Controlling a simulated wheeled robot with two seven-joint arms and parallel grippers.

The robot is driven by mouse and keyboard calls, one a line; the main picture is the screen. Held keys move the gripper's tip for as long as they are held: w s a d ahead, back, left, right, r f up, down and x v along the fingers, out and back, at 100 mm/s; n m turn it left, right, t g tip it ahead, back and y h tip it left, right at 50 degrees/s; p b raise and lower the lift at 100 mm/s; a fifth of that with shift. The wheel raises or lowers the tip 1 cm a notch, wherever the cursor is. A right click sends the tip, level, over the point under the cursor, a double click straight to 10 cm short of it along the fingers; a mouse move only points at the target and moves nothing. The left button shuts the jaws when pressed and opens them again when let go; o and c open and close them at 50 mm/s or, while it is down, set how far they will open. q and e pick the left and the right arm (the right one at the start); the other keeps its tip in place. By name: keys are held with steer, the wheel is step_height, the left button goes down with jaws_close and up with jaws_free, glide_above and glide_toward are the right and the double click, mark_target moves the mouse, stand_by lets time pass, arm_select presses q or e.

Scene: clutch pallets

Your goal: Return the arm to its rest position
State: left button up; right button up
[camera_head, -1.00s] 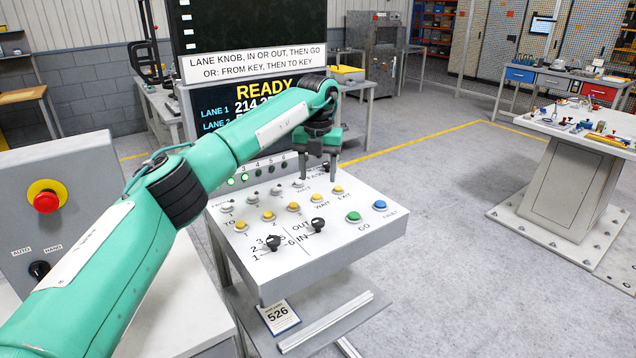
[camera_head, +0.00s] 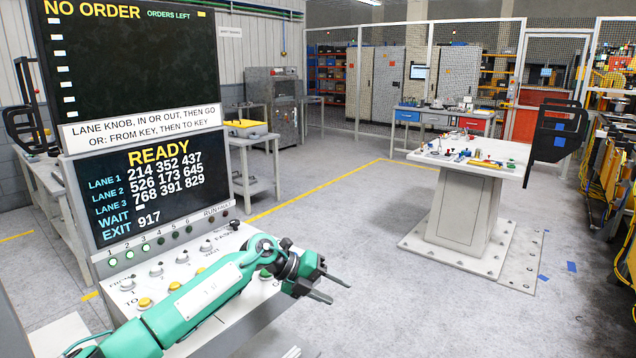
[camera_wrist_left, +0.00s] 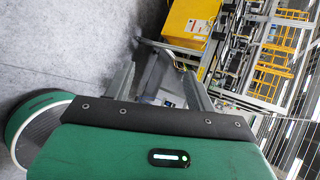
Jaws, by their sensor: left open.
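My left arm comes in from the lower left in the head view and reaches across the control panel (camera_head: 133,285). My left gripper (camera_head: 335,291) is open and empty, off the panel's right side above the floor. Its two fingers also show in the left wrist view (camera_wrist_left: 160,80), spread apart with nothing between them. The arm covers part of the panel's buttons and knobs. My right gripper is not in view.
A display (camera_head: 150,190) behind the panel reads READY; the board (camera_head: 125,60) above reads NO ORDER. A pedestal table (camera_head: 465,190) with small parts stands at right. Grey floor (camera_head: 350,220) between is clear. A yellow machine (camera_wrist_left: 190,20) shows in the wrist view.

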arm_select(q)
steer(key=s+d+r+n+t+h, duration=0.2)
steer(key=s+d+n+t+h, duration=0.1)
steer(key=s+d+h, duration=0.25)
steer(key=s+a+f+n+t+y, duration=0.3)
steer(key=a+f+n+t+y, duration=0.15)
steer(key=a+n, duration=0.35)
steer(key=s+a+f+n+t+y, duration=0.35)
steer(key=a+n+y, duration=0.25)
steer(key=n, duration=0.5)
steer(key=s+a+f+n+t+y, duration=0.2)
steer(key=a+f+n+t+y, duration=0.25)
steer(key=a+n, duration=0.4)
steer(key=s+a+f+n+g+y, duration=0.1)
steer(key=s+a+f+n+g, duration=0.2)
steer(key=s, duration=0.7)
steer(key=s+a+f+g, duration=0.3)
steer(key=s+f+g, duration=0.2)
steer(key=s, duration=0.5)
steer(key=s+a+f+n+g+y, duration=0.1)
steer(key=s+a+f+n+g, duration=0.3)
steer(key=s, duration=0.7)
step_height(320, 180, down, 31)
steer(key=d+m+g, duration=0.1)
steer(key=m+g, duration=0.1)
steer(key=s+a+f+g, duration=0.1)
steer(key=s+a+f, duration=0.2)
steer(key=s+f, duration=1.6)
steer(key=shift+s, duration=0.15)
